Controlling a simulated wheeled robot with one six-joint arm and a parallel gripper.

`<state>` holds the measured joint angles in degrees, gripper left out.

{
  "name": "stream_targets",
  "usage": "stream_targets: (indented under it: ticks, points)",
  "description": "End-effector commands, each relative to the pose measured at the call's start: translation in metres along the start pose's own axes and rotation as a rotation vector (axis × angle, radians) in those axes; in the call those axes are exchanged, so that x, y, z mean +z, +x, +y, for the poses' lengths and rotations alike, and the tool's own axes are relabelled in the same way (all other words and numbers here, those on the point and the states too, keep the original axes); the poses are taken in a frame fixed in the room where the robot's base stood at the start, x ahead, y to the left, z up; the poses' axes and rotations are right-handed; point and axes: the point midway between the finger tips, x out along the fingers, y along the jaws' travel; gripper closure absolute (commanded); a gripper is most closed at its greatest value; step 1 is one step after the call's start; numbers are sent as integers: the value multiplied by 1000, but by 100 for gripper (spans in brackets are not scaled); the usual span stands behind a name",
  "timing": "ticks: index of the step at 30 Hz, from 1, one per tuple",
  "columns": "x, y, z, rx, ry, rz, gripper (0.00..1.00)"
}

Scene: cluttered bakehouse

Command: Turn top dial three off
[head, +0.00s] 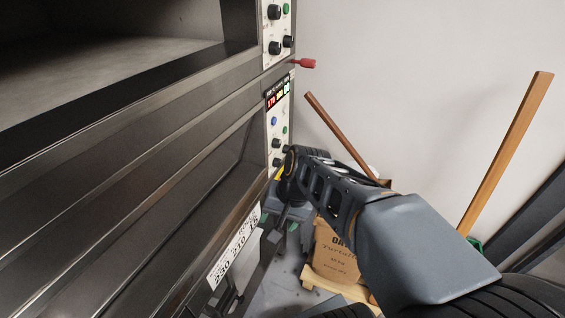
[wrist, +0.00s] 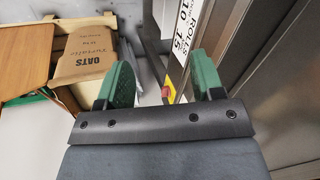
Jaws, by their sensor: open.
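The oven's upper control panel (head: 278,28) is at the top of the head view, cut by the frame edge. It shows black dials, among them a lower left dial (head: 274,48) and a lower right dial (head: 288,41), and a green button (head: 286,8). I cannot tell which is dial three or how the dials are set. My gripper (head: 279,222) points down beside the oven, well below this panel. In the wrist view its two green fingers (wrist: 163,80) are apart with nothing between them. No dial shows in the wrist view.
A lower panel (head: 270,112) has a lit display, buttons and black dials; my arm passes close to it. A red handle (head: 305,63) juts out between the panels. An oats sack (head: 336,254) stands on a pallet. Wooden poles lean on the wall (head: 400,60).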

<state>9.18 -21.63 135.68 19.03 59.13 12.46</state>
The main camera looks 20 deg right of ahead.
Motion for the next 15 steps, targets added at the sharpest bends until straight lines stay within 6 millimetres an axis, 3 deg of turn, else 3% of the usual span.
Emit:
stream_targets:
  ticks: [1, 6, 10, 15]
  points:
    - [-15, 28, 5, -68, 205, -77, 39]
    - [-82, 60, 6, -368, 879, -350, 39]
    - [-144, 70, 29, -615, 1282, -557, 39]
    - [-210, 71, 77, -903, 1604, -782, 39]
